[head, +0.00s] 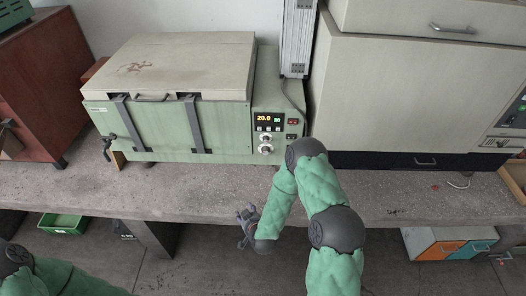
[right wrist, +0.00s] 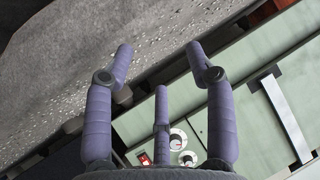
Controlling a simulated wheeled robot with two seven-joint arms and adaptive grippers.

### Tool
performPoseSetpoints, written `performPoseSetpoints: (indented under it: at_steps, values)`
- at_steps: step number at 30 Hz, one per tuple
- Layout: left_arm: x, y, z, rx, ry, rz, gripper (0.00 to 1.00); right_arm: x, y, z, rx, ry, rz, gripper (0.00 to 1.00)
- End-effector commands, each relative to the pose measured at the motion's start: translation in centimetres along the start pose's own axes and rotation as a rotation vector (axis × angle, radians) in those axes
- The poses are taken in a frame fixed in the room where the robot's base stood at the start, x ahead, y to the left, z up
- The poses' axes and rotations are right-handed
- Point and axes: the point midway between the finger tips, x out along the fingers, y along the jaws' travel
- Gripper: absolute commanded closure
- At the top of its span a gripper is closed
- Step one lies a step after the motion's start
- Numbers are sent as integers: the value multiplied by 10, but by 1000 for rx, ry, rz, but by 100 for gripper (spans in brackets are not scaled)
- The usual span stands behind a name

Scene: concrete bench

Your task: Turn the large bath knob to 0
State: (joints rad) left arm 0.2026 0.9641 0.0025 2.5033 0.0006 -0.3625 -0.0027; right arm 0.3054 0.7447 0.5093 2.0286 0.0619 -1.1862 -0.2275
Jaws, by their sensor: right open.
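The bath (head: 170,130) is a green box with a beige lid, standing on the bench. Its control panel at the right end has a lit display (head: 268,121) reading about 20.0, with two pale knobs below. The lower, larger knob (head: 265,150) also shows in the right wrist view (right wrist: 178,138) with a red mark; its setting is too small to read. My right gripper (head: 245,213) is open and empty, in front of the bench edge and apart from the knobs. Its three purple fingers spread in the right wrist view (right wrist: 160,68). My left gripper is out of view.
The smaller knob (head: 266,138) sits just above the large one, and a red switch (head: 293,121) is at the panel's right. A large beige cabinet (head: 415,95) stands right of the bath. The bench top (head: 190,190) before the bath is clear.

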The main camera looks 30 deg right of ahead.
Motion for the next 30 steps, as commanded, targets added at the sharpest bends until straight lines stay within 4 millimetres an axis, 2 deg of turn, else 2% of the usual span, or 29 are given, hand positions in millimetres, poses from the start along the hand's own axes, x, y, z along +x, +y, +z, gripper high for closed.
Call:
performPoseSetpoints:
  at_steps: [1, 3, 6, 9, 12, 17, 23, 30]
  values:
    - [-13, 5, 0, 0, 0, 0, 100, -4, 11, -33, -12, 98, 41, 44]
    - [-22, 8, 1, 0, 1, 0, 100, -8, 27, -69, -35, 234, 103, 44]
    - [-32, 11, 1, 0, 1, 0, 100, -21, 47, -112, -69, 400, 186, 44]
    - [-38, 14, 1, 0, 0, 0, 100, -35, 60, -140, -96, 522, 253, 44]
    - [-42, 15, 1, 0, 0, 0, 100, -45, 69, -156, -112, 594, 296, 44]
    - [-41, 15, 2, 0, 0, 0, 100, -46, 74, -165, -121, 630, 319, 44]
    - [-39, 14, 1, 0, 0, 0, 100, -26, 81, -180, -120, 631, 318, 44]
    - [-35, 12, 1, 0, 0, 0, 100, 7, 91, -205, -119, 628, 316, 44]
